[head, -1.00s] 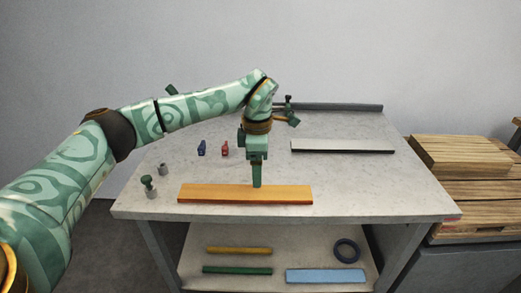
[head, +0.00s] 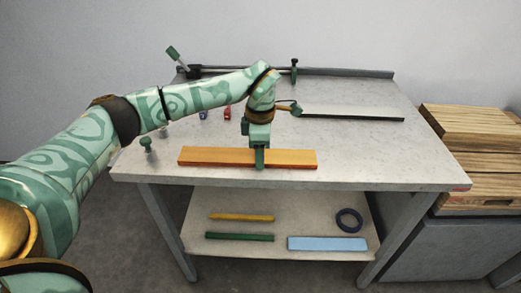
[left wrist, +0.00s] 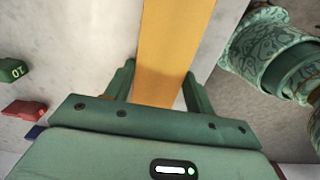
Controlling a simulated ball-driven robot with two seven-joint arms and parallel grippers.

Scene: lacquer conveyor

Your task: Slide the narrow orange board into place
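The narrow orange board (head: 205,156) lies flat along the front of the grey worktable, its long side roughly parallel to the front edge. My left gripper (head: 259,160) is down over its middle, pointing straight down, with one finger in front of the board's front face. In the left wrist view, the board (left wrist: 185,40) runs between the two green fingers (left wrist: 160,75), one along each long edge, with no clear gap at the fingertips. The far finger is hidden in the head view. My right gripper is not in view.
A dark strip (head: 355,116) lies at the back right, and a rail with green knobs (head: 294,70) at the back. A green-topped peg (head: 147,145) stands at left. Red (head: 227,113) and blue blocks are behind my gripper. The lower shelf (head: 300,220) holds several pieces.

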